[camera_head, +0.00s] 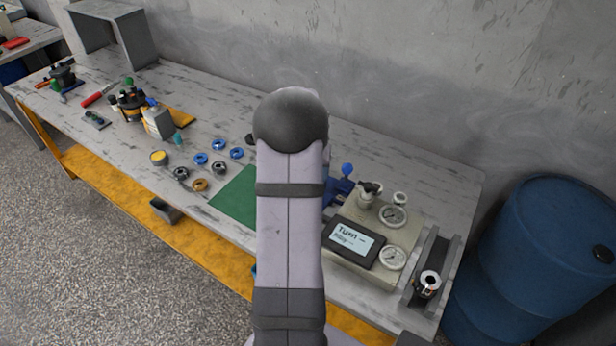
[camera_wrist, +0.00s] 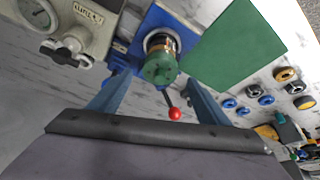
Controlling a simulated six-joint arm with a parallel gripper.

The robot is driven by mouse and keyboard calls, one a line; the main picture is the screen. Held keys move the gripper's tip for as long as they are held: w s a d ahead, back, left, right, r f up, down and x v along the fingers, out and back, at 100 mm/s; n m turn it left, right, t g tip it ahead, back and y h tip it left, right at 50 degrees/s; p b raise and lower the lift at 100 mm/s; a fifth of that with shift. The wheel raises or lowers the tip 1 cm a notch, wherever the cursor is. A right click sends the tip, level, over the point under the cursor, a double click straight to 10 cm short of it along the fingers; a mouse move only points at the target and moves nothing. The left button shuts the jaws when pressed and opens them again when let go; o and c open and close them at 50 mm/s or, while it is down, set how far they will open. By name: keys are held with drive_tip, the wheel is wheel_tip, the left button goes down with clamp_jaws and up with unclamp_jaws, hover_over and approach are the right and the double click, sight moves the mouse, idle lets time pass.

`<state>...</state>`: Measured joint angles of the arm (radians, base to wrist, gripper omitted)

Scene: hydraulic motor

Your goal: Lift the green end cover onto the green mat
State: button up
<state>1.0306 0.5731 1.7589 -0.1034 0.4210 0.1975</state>
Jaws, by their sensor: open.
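The green end cover (camera_wrist: 161,69) sits on a copper-coloured cylindrical body (camera_wrist: 161,43) held in a blue vise (camera_wrist: 150,22) in the wrist view. My gripper (camera_wrist: 157,80) is open, with one finger on either side of the cover in the picture. No contact shows, and the height gap is hard to tell. The green mat (camera_wrist: 236,48) lies bare right beside the vise. The mat also shows in the head view (camera_head: 235,196), left of my arm. There my arm hides the end cover, the gripper and most of the vise (camera_head: 340,190).
A gauge unit with a screen (camera_head: 352,242) stands right of the vise. A red-tipped lever (camera_wrist: 175,114) shows near the fingers. Blue, dark and gold rings (camera_head: 200,185) lie left of the mat. A blue barrel (camera_head: 550,250) stands beyond the bench's right end.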

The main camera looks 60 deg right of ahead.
drive_tip(key=shift+p+x, duration=0.3)
drive_tip(key=shift+x, duration=0.9)
drive_tip(key=shift+c, duration=0.6)
drive_tip(key=c, duration=1.2)
drive_tip(key=shift+r, duration=0.15)
wheel_tip(320, 180, up, 9)
drive_tip(key=b, duration=0.3)
drive_tip(key=shift+r, duration=0.4)
drive_tip(key=shift+r, duration=0.1)
